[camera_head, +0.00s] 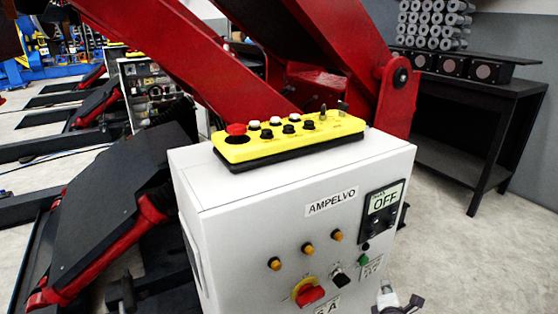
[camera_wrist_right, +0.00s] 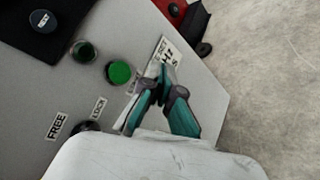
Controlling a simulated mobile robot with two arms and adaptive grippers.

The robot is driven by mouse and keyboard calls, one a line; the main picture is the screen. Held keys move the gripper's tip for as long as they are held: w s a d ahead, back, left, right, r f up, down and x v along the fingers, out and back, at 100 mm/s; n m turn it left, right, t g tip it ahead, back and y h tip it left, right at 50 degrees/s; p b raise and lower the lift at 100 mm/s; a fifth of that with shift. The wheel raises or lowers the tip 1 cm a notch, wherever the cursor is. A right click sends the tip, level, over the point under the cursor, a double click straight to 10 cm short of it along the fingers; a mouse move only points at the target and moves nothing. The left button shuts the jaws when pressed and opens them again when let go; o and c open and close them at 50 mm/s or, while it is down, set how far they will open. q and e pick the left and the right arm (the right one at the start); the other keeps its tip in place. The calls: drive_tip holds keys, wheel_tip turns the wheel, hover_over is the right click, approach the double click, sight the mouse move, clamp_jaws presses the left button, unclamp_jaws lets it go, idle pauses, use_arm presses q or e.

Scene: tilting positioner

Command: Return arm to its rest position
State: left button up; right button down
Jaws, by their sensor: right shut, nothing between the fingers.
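My right gripper (camera_head: 388,292) shows at the bottom edge of the head view, low in front of the right side of the white control cabinet (camera_head: 245,240). In the right wrist view its teal fingers (camera_wrist_right: 161,78) are closed together and empty. They overlap a white label beside a green button (camera_wrist_right: 119,72); I cannot tell whether the tips touch the panel. The same button may be the green one (camera_head: 363,261) below the OFF display in the head view. My left gripper is not in view.
A yellow control box (camera_head: 290,138) with a red button lies on the cabinet. A red rotary switch (camera_head: 310,294) and several amber lamps are on its front. Red machine arms (camera_head: 200,60) rise behind. A black bench (camera_head: 470,110) stands right; the floor (camera_head: 480,260) there is clear.

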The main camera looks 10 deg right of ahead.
drive_tip(key=s+a+f+m+g+y, duration=0.1)
drive_tip(key=s+a+f+m+g, duration=0.25)
drive_tip(key=s+f, duration=0.4)
drive_tip(key=s+a+f+m+g+y, duration=0.1)
drive_tip(key=s+a+f+m+g, duration=0.15)
drive_tip(key=s+f+m, duration=0.5)
drive_tip(key=s+a+f+m+g+y, duration=0.25)
drive_tip(key=s+a+f, duration=0.35)
drive_tip(key=s, duration=0.4)
drive_tip(key=s+a+f+m+g+y, duration=0.2)
drive_tip(key=s+a+f+m+g, duration=0.3)
drive_tip(key=s, duration=0.4)
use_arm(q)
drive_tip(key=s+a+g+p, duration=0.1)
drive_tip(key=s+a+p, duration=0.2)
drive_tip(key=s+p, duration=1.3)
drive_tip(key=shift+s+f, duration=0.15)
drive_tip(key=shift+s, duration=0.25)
use_arm(e)
drive_tip(key=s+d+n, duration=0.1)
drive_tip(key=s+d, duration=0.1)
drive_tip(key=s, duration=1.4)
drive_tip(key=shift+d+f+h, duration=0.15)
drive_tip(key=shift+d+h, duration=0.25)
drive_tip(key=shift+h, duration=0.05)
drive_tip(key=shift+s+n+t, duration=0.1)
drive_tip(key=shift+n+t, duration=0.15)
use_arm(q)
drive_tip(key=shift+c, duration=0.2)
